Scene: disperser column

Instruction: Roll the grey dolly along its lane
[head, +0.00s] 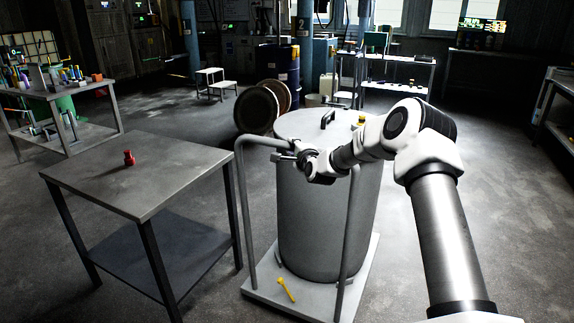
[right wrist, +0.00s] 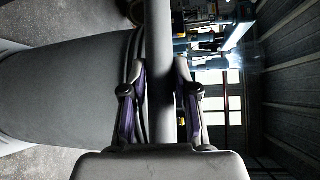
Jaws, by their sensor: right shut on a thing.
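The grey dolly (head: 262,289) stands on the floor in the middle of the head view, with a flat base and an upright tube handle (head: 243,200). A large grey drum (head: 325,215) stands upright on its base. My right gripper (head: 285,156) is at the top bar of the handle, in front of the drum. In the right wrist view the fingers (right wrist: 160,100) lie on either side of the handle tube (right wrist: 159,60), shut on it. A yellow object (head: 286,290) lies on the dolly base in front of the drum. My left gripper is not in view.
A metal table (head: 150,185) with a small red object (head: 129,158) stands close to the dolly's left. Round reels (head: 257,108) and a blue drum (head: 277,70) stand behind the grey drum. Open floor (head: 510,220) lies to the right.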

